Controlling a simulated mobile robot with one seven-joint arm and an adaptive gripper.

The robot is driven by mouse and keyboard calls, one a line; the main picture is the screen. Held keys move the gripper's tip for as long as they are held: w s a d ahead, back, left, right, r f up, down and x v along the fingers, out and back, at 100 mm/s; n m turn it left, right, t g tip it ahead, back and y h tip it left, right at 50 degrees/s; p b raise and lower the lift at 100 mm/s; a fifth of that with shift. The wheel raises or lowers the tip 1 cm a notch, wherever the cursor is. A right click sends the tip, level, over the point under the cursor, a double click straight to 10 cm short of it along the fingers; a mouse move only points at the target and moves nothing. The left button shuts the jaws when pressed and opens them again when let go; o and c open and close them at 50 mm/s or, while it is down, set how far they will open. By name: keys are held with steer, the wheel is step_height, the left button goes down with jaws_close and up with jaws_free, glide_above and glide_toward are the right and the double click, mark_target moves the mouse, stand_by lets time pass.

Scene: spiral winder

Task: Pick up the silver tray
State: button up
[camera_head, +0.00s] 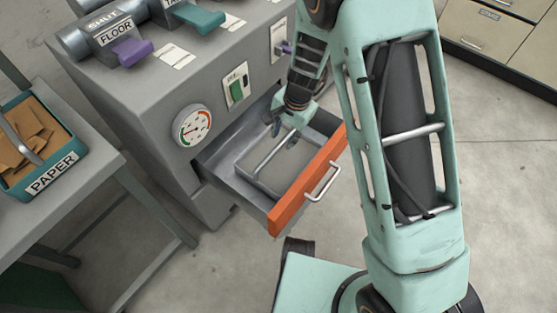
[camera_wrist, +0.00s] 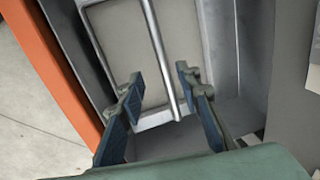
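The silver tray (camera_head: 258,180) is a shallow rectangular pan with a round bar handle (camera_head: 277,152) running across it. It lies inside the open drawer (camera_head: 230,185) with the orange front (camera_head: 308,180). In the wrist view the tray (camera_wrist: 120,50) fills the top middle, with its bar (camera_wrist: 158,50) running down between my fingers. My gripper (camera_wrist: 154,85) is open, one finger on each side of the bar's near end, with gaps on both sides. In the head view my gripper (camera_head: 284,125) is over the drawer's back end, partly hidden by my own wrist.
A grey machine (camera_head: 150,105) with a round gauge (camera_head: 192,125) and labelled levers stands behind the drawer. A table (camera_head: 95,165) at left holds a PAPER bin (camera_head: 50,165). Drawer walls stand close around the tray. Beige cabinets (camera_head: 490,35) are at top right; the floor between is open.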

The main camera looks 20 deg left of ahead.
mark_target(279, 145)
steer(key=f+b, duration=0.1)
steer(key=f, duration=0.1)
steer(key=a+f+b, duration=0.1)
steer(key=f, duration=0.2)
steer(key=w+f+b, duration=0.1)
steer(key=f, duration=0.1)
steer(key=shift+a+f, duration=0.35)
steer(key=shift+a, duration=0.05)
steer(key=shift+r, duration=0.1)
jaws_close()
